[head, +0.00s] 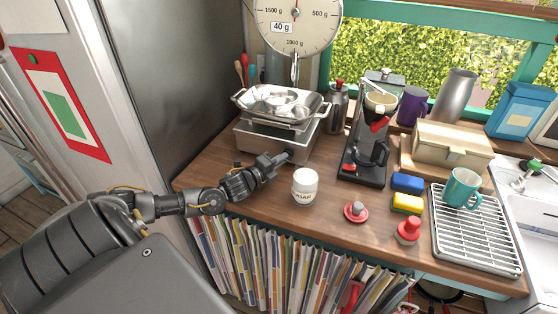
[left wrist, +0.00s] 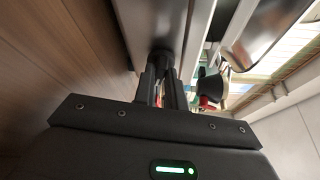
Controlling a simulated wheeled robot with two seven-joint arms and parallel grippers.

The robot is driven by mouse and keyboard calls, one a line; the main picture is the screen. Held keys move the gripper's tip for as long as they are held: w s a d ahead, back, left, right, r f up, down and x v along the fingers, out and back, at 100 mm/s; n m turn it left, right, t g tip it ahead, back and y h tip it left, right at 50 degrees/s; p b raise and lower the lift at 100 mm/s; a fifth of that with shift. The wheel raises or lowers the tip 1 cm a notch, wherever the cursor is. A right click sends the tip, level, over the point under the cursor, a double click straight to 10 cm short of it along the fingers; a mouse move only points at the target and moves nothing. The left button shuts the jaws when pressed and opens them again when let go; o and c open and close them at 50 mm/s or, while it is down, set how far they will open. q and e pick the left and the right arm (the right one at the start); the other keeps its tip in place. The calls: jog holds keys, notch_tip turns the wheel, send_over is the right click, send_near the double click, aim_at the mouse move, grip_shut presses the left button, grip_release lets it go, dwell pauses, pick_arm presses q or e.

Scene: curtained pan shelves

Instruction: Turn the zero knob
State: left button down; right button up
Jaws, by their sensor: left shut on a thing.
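The scale (head: 262,143) stands on the wooden counter at the back left, a metal base with a pan on top. Its round dial (head: 270,12) rises behind, with a "40 g" label. The zero knob is a dark round knob (left wrist: 161,56) on the scale's front face in the left wrist view. My left gripper (head: 282,160) is at the lower right of that face in the head view. In the left wrist view its fingers (left wrist: 161,75) are shut on the knob, which they partly hide. My right gripper is in neither view.
A white sugar jar (head: 305,188) stands just right of my left gripper. A coffee maker (head: 365,165), a red-knobbed tamper (head: 408,231), sponges (head: 407,183) and a wire rack (head: 478,236) lie further right. A steel cabinet side (head: 185,75) bounds the left.

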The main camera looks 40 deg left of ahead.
pick_arm(q)
jog(key=shift+a, duration=0.1)
jog(key=shift+r, duration=0.1)
jog(key=shift+m+g+p, duration=0.3)
jog(key=shift+m+p, duration=0.2)
jog(key=shift+p, duration=0.05)
jog(key=shift+d+r+m+g+y+p, duration=0.2)
jog(key=shift+m+g+y+p, duration=0.25)
jog(key=shift+m, duration=0.45)
jog(key=shift+d+f+m+g+y, duration=0.15)
jog(key=shift+m+g+y, duration=0.15)
jog(key=shift+m, duration=0.6)
jog(key=shift+m+p, duration=0.3)
